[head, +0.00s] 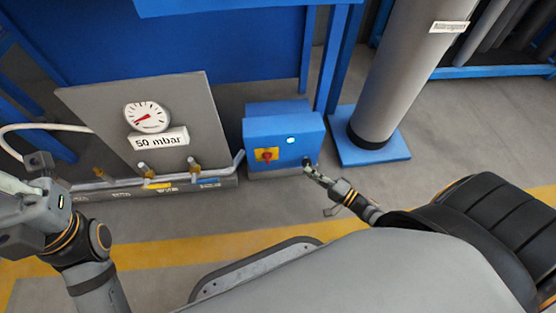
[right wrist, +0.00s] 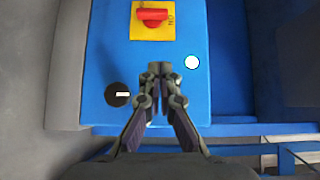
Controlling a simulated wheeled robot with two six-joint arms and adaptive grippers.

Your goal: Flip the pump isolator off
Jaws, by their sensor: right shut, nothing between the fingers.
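The pump isolator is a red handle on a yellow plate (head: 267,155), on the front of a blue box (head: 285,130). In the right wrist view the red handle (right wrist: 152,15) lies across the plate, with black lettering beside its right end. A pale lamp (right wrist: 192,62) and a black knob with a white mark (right wrist: 118,94) share that face. My right gripper (right wrist: 159,72) is shut and empty in front of the face, between lamp and knob in the picture, apart from the handle. It also shows in the head view (head: 310,170).
Left of the box stands a grey panel (head: 190,105) with a gauge (head: 147,117) labelled 50 mbar, above pipes and brass valves (head: 193,163). A grey column (head: 400,70) on a blue base (head: 370,150) stands to the right. Floor in front is open, with a yellow stripe (head: 160,254).

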